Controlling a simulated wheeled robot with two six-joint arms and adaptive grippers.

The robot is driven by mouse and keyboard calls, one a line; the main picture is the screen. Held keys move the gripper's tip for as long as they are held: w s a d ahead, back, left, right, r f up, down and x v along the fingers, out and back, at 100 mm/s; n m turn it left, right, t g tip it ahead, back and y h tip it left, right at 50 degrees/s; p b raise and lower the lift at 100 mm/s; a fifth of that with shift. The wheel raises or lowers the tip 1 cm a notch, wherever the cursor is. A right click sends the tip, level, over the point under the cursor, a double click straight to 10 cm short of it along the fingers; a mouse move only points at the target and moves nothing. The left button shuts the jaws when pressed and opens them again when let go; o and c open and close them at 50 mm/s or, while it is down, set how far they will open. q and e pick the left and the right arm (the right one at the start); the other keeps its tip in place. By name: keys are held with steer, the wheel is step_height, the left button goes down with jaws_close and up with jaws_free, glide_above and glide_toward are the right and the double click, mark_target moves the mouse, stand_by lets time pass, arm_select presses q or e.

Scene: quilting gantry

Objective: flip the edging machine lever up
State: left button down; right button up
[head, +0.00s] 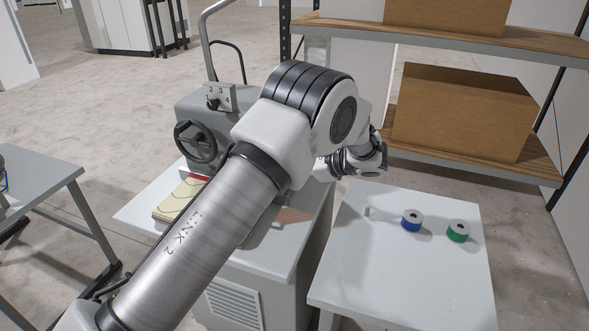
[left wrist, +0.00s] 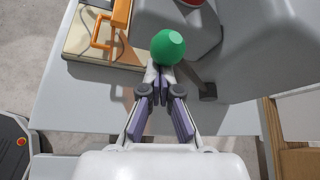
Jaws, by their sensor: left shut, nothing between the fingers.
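The grey edging machine (head: 205,112) stands on a white-topped cabinet in the head view, with my left arm across its right side. In the left wrist view a round green knob (left wrist: 167,46), which looks like the lever's end, is just beyond my left gripper (left wrist: 160,72). The gripper is shut and empty, its tips close below the knob. I cannot tell whether they touch it. A short bar with a dark end (left wrist: 207,92) slants beside the tips. In the head view my arm hides the knob and the gripper. My right gripper is not in view.
A black handwheel (head: 197,142) and numbered dial (head: 213,103) are on the machine. An orange handle (left wrist: 101,35) sits at its left in the wrist view. A side table (head: 350,285) holds a blue spool (head: 412,222) and a green spool (head: 458,233). Shelves with boxes (head: 460,110) stand behind.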

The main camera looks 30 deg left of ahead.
arm_select(q)
step_height(320, 180, down, 4)
steer(key=f+b, duration=0.1)
steer(key=b, duration=0.2)
steer(key=w+r+b+v, duration=0.1)
steer(key=w+b+v, duration=0.1)
steer(key=v, duration=0.8)
steer(key=shift+d+r, duration=0.1)
steer(key=shift+r, duration=0.05)
steer(key=shift+s, duration=0.1)
